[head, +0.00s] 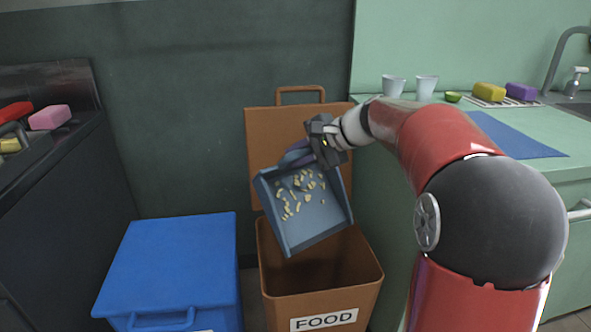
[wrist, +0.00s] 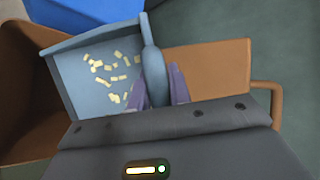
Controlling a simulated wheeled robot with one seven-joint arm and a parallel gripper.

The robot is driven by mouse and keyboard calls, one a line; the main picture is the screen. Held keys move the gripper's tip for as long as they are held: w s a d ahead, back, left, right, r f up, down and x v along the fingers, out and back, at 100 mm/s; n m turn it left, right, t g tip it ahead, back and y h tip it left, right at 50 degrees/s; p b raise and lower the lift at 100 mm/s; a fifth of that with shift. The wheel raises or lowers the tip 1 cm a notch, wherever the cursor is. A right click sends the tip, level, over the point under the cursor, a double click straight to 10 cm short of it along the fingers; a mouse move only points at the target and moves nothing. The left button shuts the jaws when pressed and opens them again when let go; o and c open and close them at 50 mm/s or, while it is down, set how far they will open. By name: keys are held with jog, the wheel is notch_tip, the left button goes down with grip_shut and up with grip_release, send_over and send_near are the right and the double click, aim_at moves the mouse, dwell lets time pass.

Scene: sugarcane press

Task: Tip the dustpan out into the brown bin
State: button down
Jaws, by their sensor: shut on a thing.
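My gripper (head: 308,150) is shut on the handle of a blue-grey dustpan (head: 318,218). The dustpan hangs tilted over the mouth of the brown bin (head: 280,297), its front lip lower than its handle. Several pale yellow scraps (head: 291,205) lie on the pan. The brown bin stands open with its lid (head: 270,130) raised behind, and its front label reads FOOD. In the wrist view the purple gripper fingers (wrist: 160,88) hold the dustpan handle (wrist: 153,62), and the scraps (wrist: 110,70) show on the pan.
A blue bin (head: 172,262) with a shut lid stands left of the brown bin. A green counter (head: 430,160) on the right holds cups, sponges and a blue mat. A dark counter (head: 60,170) with a pink sponge is at the far left.

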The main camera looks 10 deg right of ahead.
aim_at(303, 156)
jog(key=s+t+y+b, duration=0.1)
jog(key=b, duration=0.4)
jog(key=s+d+r+n+t+y+b, duration=0.1)
jog(key=s+b, duration=0.1)
jog(key=b, duration=0.3)
jog(key=shift+d+t, duration=0.15)
jog(key=shift+t, duration=0.25)
jog(key=shift+r, duration=0.1)
